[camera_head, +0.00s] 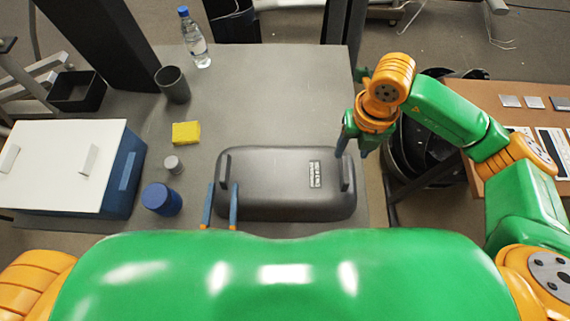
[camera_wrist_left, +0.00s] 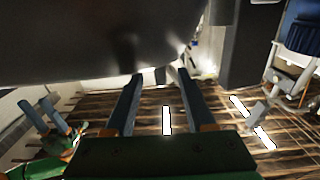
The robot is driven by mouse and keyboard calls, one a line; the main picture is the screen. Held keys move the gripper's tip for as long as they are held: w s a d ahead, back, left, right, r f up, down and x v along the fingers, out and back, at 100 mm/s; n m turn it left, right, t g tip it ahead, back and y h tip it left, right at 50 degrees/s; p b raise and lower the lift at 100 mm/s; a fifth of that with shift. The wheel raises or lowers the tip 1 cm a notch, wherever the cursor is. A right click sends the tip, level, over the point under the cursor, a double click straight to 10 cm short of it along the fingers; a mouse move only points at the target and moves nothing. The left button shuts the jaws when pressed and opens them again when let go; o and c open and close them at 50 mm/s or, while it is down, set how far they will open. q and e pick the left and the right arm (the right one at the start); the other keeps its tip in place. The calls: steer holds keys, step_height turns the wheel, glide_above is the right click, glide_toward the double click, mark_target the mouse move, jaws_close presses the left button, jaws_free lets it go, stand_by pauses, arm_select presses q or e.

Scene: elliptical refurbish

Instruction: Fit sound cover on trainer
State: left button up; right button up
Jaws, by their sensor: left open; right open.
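The dark grey cover (camera_head: 275,185), with a white-lettered label and a raised dark handle at each end, lies on the grey table. My left gripper (camera_head: 220,188) is open at its left end, one finger left of the edge and one overlapping the cover in the picture. Contact cannot be told. In the left wrist view a large grey surface (camera_wrist_left: 80,40), likely the cover, hangs above my open left fingers (camera_wrist_left: 160,82). My right gripper (camera_head: 355,145) is open by the right handle; its fingers partly hide each other. I cannot clearly identify the trainer; dark posts (camera_head: 100,40) stand behind.
Left of the cover are a blue-lidded jar (camera_head: 161,200), a small grey cylinder (camera_head: 173,165), a yellow sponge (camera_head: 186,132), a dark cup (camera_head: 173,85) and a bottle (camera_head: 195,40). A white-topped blue box (camera_head: 60,165) stands further left. The table behind the cover is clear.

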mark_target(225, 169)
arm_select(q)
steer(key=shift+s+r, duration=0.15)
steer(key=shift+s, duration=0.45)
arm_select(e)
steer(key=shift+s+a+r, duration=0.1)
steer(key=shift+s+r, duration=0.1)
steer(key=shift+s, duration=0.5)
arm_select(q)
steer(key=shift+w, duration=0.2)
arm_select(e)
steer(key=shift+s+f, duration=0.1)
steer(key=shift+f, duration=0.1)
arm_select(q)
steer(key=w, duration=0.5)
steer(key=shift+w, duration=0.35)
arm_select(e)
steer(key=f, duration=0.5)
steer(key=shift+w+f, duration=0.15)
steer(key=shift+w, duration=0.2)
arm_select(q)
steer(key=shift+w, duration=0.7)
arm_select(e)
steer(key=shift+s+f, duration=0.1)
steer(key=shift+f, duration=0.65)
arm_select(q)
jaws_close()
arm_select(e)
jaws_close()
